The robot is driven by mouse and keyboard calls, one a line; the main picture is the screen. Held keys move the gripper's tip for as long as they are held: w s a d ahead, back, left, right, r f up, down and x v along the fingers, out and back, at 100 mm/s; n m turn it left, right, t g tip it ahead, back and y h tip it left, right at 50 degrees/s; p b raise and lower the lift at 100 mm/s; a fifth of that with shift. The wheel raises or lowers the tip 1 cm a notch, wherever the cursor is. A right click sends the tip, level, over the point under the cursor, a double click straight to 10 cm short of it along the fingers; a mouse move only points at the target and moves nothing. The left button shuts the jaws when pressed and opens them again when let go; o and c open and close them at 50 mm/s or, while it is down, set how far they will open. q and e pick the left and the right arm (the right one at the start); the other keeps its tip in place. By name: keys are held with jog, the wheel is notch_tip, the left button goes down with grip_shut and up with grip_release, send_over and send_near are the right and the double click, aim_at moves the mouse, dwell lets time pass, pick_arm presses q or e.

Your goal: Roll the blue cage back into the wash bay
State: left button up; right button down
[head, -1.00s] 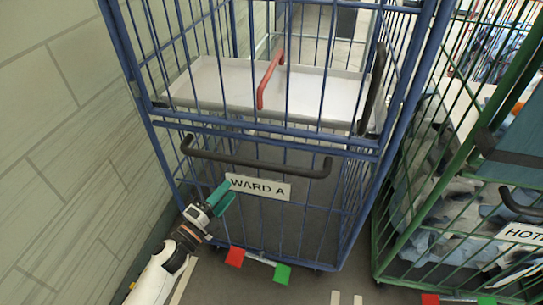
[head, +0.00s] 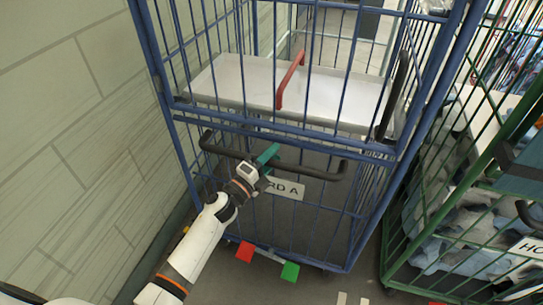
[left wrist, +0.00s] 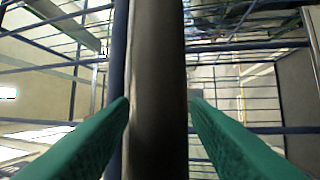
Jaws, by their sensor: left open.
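The blue cage (head: 350,211) stands in front of me, a tall wire cage with a white shelf (head: 225,82) inside. A dark push handle (head: 318,173) runs across its front, above a white "WARD A" label (head: 290,188) that my gripper partly covers. My right gripper is not in view.
A tiled wall (head: 70,120) runs close along the cage's left side. A green cage (head: 425,215) with cloth inside stands close on the right. A red pedal (head: 245,252) and a green pedal (head: 290,271) are at the blue cage's foot.

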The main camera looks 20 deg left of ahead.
pick_arm(q)
jog(key=shift+c, duration=0.5)
grip_shut()
